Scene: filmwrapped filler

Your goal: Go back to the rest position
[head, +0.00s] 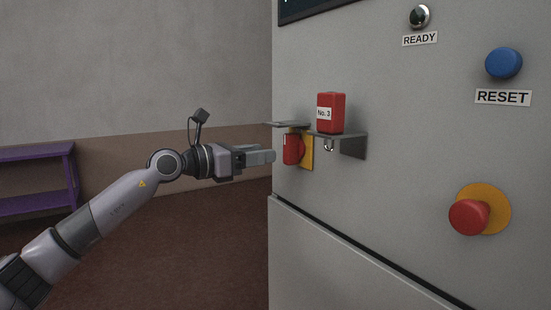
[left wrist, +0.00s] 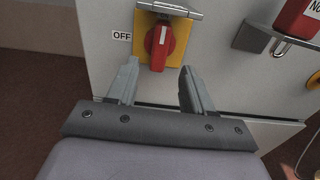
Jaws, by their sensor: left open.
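My left gripper (head: 262,157) is at the left edge of the grey machine cabinet in the head view, in front of a red rotary switch (head: 292,149) on a yellow plate (head: 307,152). In the left wrist view the gripper (left wrist: 155,88) is open and empty. Its fingers are apart, with the red switch handle (left wrist: 160,45) just beyond them. The handle stands about upright with a white mark at its top, next to an OFF label (left wrist: 122,36). I cannot tell whether a finger touches the handle. My right gripper is in neither view.
A red No. 3 padlock (head: 331,113) rests on a grey bracket (head: 354,146) beside the switch. A metal flap (head: 287,124) juts out above the switch. The cabinet also carries a blue RESET button (head: 503,63) and a red stop button (head: 469,217). A purple shelf (head: 36,154) stands at left.

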